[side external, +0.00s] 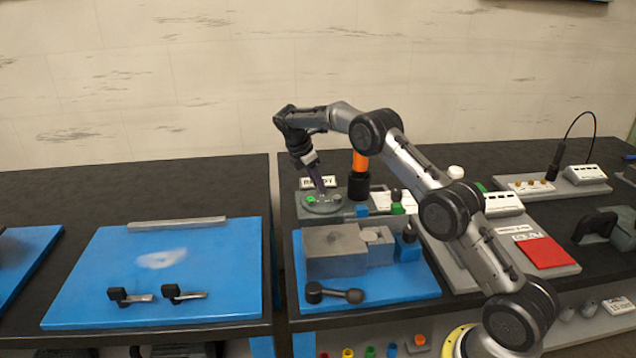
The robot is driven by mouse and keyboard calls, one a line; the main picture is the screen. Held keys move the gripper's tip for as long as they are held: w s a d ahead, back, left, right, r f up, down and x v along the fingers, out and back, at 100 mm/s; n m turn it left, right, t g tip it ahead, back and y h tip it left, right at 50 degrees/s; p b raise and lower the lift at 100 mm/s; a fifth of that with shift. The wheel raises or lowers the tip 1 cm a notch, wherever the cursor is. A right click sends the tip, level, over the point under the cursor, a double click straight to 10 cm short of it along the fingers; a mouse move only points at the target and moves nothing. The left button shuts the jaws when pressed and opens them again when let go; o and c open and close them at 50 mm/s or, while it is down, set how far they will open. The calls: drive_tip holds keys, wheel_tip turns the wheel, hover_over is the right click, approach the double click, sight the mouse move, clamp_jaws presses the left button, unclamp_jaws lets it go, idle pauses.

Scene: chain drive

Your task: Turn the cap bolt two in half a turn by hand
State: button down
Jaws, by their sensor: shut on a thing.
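My gripper (320,190) points down, slightly tilted, at the back of the right-hand bench. Its tips are at the top of a grey round housing (328,208) with a small green spot on its left. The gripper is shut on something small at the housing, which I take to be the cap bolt. The bolt itself is too small and too covered by the tips to make out, and so is its number.
A blue mat (420,288) in front holds a grey vise-like block (335,262) and a dark-handled tool (335,293). An orange-and-black post (360,170) stands close right of my gripper. The left blue mat (90,290) is mostly clear.

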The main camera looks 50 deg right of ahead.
drive_tip(key=shift+w+d+r+m+g+y, duration=0.1)
drive_tip(key=shift+m+g+y, duration=0.15)
drive_tip(key=shift+m, duration=0.75)
drive_tip(key=shift+w+m+g+y, duration=0.15)
drive_tip(key=shift+m+g, duration=0.2)
drive_tip(key=shift+m, duration=0.65)
drive_tip(key=c, duration=0.6)
unclamp_jaws()
drive_tip(key=shift+c, duration=0.2)
